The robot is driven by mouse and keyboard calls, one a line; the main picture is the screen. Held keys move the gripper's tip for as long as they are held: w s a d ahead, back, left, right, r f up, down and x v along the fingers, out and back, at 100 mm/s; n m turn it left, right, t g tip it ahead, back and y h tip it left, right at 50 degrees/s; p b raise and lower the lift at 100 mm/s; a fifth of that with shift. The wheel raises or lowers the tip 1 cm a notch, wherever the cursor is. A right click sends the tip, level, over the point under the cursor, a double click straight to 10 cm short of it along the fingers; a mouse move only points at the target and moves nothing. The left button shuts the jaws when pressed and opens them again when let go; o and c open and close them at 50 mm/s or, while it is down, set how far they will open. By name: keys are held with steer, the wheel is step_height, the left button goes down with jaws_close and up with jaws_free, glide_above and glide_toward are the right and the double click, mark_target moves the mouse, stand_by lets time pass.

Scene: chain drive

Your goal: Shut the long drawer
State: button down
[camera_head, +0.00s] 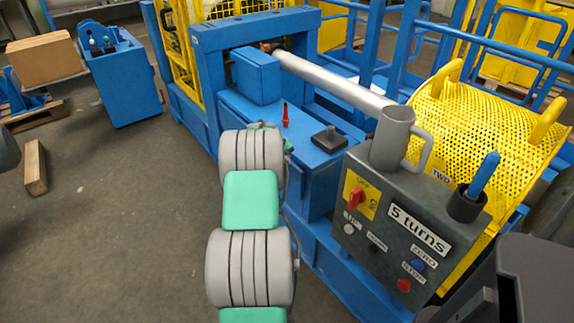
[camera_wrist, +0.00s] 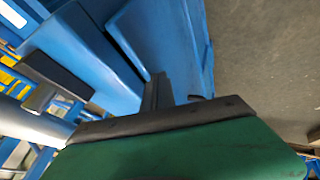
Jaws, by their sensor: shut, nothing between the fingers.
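My gripper (camera_wrist: 160,82) shows in the wrist view as dark fingers, closed and empty, beyond a green and black body. The fingers are close in front of blue panels (camera_wrist: 155,35) of the machine; I cannot tell whether they touch. In the head view my grey and green arm reaches up to the left side of the blue machine (camera_head: 250,108) and hides the gripper's fingertips. I cannot make out for sure which blue part is the long drawer, or how far open it stands.
A red knob (camera_head: 284,115) and a black block (camera_head: 328,139) sit on the machine. A grey control box (camera_head: 372,236) bearing a mug (camera_head: 391,138) stands at right, beside a yellow perforated guard (camera_head: 480,125). The floor (camera_head: 120,220) at left is mostly clear, with a wooden beam (camera_head: 35,167).

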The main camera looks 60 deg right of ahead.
steer(key=shift+s+d+r, duration=0.1)
steer(key=shift+s+d, duration=0.05)
steer(key=shift+d, duration=0.1)
steer(key=shift+s+d, duration=0.1)
steer(key=w+a+r+n+t+y+p, duration=0.1)
steer(key=w+a+r+p, duration=0.25)
steer(key=a+r, duration=0.7)
steer(key=w+a+r+n+t+y+p, duration=0.1)
steer(key=w+a+r+p, duration=0.3)
steer(key=a, duration=1.2)
steer(key=w+a+r+n+t+y+p, duration=0.15)
steer(key=w+a+r, duration=0.5)
steer(key=a, duration=0.65)
steer(key=s+a+r+n+y+p, duration=0.1)
steer(key=s+a+r+p, duration=0.1)
steer(key=a, duration=0.6)
steer(key=s+a+r+n+g+y+p, duration=0.1)
steer(key=s+a+r+p, duration=0.1)
steer(key=s+a, duration=0.4)
steer(key=s+a+r+n+y+p, duration=0.1)
steer(key=s+a+r, duration=0.3)
steer(key=a, duration=0.7)
steer(key=shift+r+g+y+p, duration=0.35)
steer(key=shift+p, duration=0.5)
